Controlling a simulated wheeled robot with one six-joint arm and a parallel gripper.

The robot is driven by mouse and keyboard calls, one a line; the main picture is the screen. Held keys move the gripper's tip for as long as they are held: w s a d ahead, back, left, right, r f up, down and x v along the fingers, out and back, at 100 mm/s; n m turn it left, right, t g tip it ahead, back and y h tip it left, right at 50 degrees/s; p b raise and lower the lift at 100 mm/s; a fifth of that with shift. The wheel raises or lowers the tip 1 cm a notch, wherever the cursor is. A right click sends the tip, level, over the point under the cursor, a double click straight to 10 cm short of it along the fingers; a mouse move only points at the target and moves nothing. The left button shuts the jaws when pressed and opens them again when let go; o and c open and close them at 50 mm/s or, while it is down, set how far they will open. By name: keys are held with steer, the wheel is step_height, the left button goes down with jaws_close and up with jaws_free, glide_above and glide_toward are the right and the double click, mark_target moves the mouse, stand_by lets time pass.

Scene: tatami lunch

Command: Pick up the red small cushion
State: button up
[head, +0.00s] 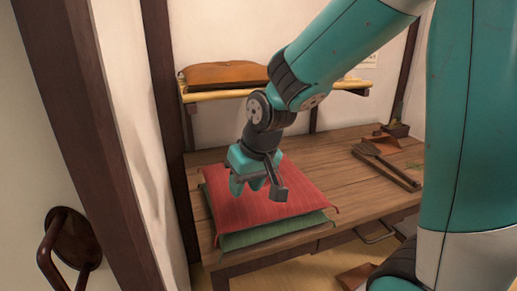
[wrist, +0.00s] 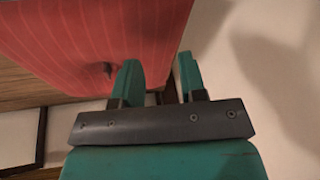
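The red small cushion (head: 290,198) lies on top of a green cushion (head: 272,234) on a wooden table. My gripper (head: 247,187) points down over the back left part of the red cushion in the head view and hides some of it. In the wrist view, the red cushion (wrist: 95,40) fills the upper left. My gripper (wrist: 158,75) has its two fingers apart there, near the cushion's edge, with one finger in front of the red cloth. I see nothing held. I cannot tell whether the fingers touch the cushion.
The table (head: 335,165) is bare just right of the cushions. A dark long-handled utensil (head: 388,168) lies farther right. A shelf (head: 230,95) with an orange-brown cushion (head: 225,74) is on the wall behind. A dark post (head: 85,120) and a door handle (head: 70,240) stand at left.

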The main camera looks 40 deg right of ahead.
steer(key=w+d+r+m+h+p, duration=0.25)
steer(key=w+d+r+p, duration=0.25)
steer(key=d+r+p, duration=0.45)
steer(key=shift+m+t, duration=0.3)
steer(key=shift+m, duration=0.05)
steer(key=x, duration=0.8)
steer(key=b+x, duration=0.1)
steer(key=x, duration=0.3)
steer(key=shift+s+d+f, duration=0.1)
steer(key=shift+d+f, duration=0.25)
steer(key=shift+d, duration=0.05)
steer(key=shift+a+p+x, duration=0.15)
steer(key=shift+p+x, duration=0.1)
steer(key=shift+x, duration=1.2)
steer(key=shift+a+p+x, duration=0.15)
steer(key=shift+p+x, duration=0.05)
steer(key=shift+x, duration=1.3)
steer(key=shift+s, duration=0.2)
jaws_close()
